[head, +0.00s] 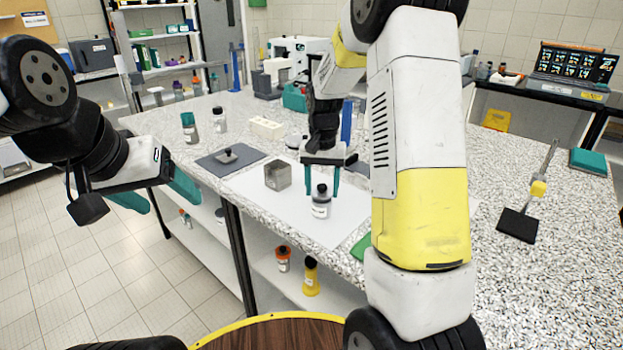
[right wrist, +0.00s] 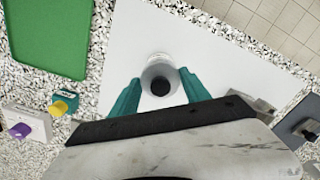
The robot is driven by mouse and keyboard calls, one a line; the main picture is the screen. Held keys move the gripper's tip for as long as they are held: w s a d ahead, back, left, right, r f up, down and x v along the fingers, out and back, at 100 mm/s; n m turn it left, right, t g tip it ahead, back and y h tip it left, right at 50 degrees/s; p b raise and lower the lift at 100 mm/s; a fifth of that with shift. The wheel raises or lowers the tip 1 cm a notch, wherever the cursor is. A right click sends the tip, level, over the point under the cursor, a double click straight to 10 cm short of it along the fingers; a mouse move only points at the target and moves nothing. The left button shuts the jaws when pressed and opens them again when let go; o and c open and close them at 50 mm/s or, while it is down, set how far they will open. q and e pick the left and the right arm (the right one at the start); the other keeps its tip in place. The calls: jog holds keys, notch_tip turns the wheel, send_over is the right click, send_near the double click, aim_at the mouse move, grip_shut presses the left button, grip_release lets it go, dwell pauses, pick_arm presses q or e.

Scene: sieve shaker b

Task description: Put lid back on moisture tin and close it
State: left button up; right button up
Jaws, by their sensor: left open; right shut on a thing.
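A grey metal tin (head: 278,176), boxy in shape, stands on the white sheet in the head view; its edge shows in the right wrist view (right wrist: 256,104). A small grey lid-like piece with a knob (head: 227,156) lies on the dark grey mat (head: 215,168), apart from the tin. My right gripper (head: 321,187) is shut on a clear bottle with a black cap (head: 320,209), to the right of the tin; the fingers flank it in the right wrist view (right wrist: 160,90). My left gripper (head: 174,206) is open and empty, left of the bench.
The white sheet (head: 318,231) covers the bench middle. A green tray (right wrist: 48,38) lies near it. Bottles (head: 189,128) and a white block (head: 266,127) stand behind the mat. A dark-bladed tool (head: 517,226) lies at right. My right arm hides part of the bench.

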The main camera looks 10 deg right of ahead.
aim_at(322, 186)
jog(key=shift+f, duration=0.6)
dwell(1.1)
jog(key=o, duration=1.5)
jog(key=shift+r, duration=3.55)
